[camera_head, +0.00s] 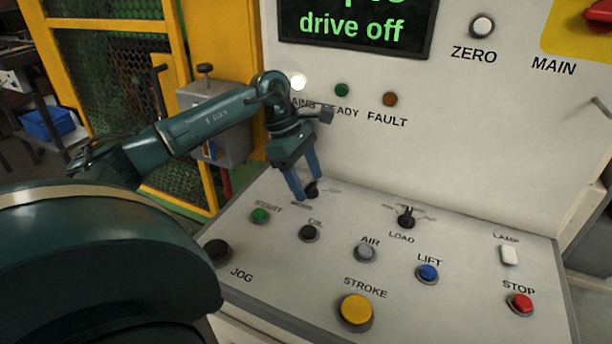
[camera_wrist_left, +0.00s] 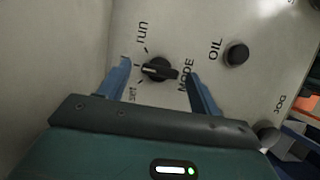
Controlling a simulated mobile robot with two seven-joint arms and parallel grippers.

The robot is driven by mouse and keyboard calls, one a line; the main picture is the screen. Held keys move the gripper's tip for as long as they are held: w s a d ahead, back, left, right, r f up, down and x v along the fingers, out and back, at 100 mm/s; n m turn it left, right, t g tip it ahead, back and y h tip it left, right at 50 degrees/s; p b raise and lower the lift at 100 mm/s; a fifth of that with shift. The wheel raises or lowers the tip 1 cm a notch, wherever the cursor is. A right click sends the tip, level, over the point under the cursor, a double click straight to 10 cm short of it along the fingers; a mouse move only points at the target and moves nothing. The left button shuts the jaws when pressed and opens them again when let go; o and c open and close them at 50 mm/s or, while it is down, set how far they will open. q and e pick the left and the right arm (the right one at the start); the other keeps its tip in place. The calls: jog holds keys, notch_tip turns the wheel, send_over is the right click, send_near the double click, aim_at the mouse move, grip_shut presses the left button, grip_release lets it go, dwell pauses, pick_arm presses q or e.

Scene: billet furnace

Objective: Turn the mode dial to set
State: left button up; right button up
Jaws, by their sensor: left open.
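The mode dial (camera_wrist_left: 160,69) is a black knob with a white pointer line, on the grey sloping panel. In the left wrist view its pointer points left, between the printed words "run" and "set"; the exact mark is hard to tell. In the head view the dial (camera_head: 312,187) is partly hidden by my left gripper (camera_head: 306,190), whose blue fingers point down at it from above. In the left wrist view my left gripper (camera_wrist_left: 160,92) is open, with one finger on each side of the dial; contact cannot be told. My right gripper is out of view.
The panel also carries the load switch (camera_head: 406,216), oil button (camera_head: 309,233), air button (camera_head: 365,252), yellow stroke button (camera_head: 356,309) and red stop button (camera_head: 520,303). Behind stands the upright board with a screen (camera_head: 357,27) reading "drive off". A yellow fence (camera_head: 176,75) is at the left.

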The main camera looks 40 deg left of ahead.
pick_arm(q)
jog(key=c, duration=1)
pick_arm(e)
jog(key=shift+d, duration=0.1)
